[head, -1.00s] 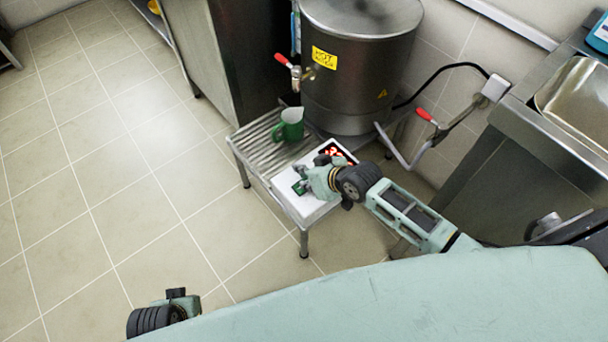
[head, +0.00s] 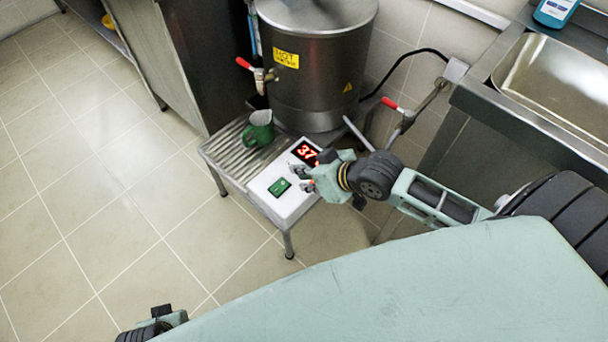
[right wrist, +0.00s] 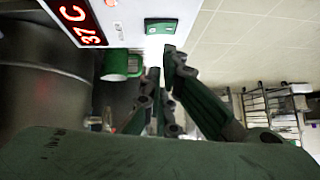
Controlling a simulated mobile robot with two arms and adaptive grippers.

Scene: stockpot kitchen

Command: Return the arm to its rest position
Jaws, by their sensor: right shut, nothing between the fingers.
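My right arm reaches in from the right in the head view. Its gripper (head: 302,178) is shut and empty, over the near right edge of a white control box (head: 285,206). The box has a red display (head: 306,152) reading 37 and a green switch (head: 279,187). In the right wrist view the fingers (right wrist: 163,62) point toward the box; the display (right wrist: 80,22) and the green switch (right wrist: 160,26) lie clear of them. I cannot tell how far off the surface they are. Part of my left arm (head: 155,322) shows at the bottom edge, its fingers hidden.
A green mug (head: 258,129) stands on the slatted metal stand (head: 228,152) beside the box. A steel sink counter (head: 480,95) is at right. The tiled floor (head: 110,200) at left is open.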

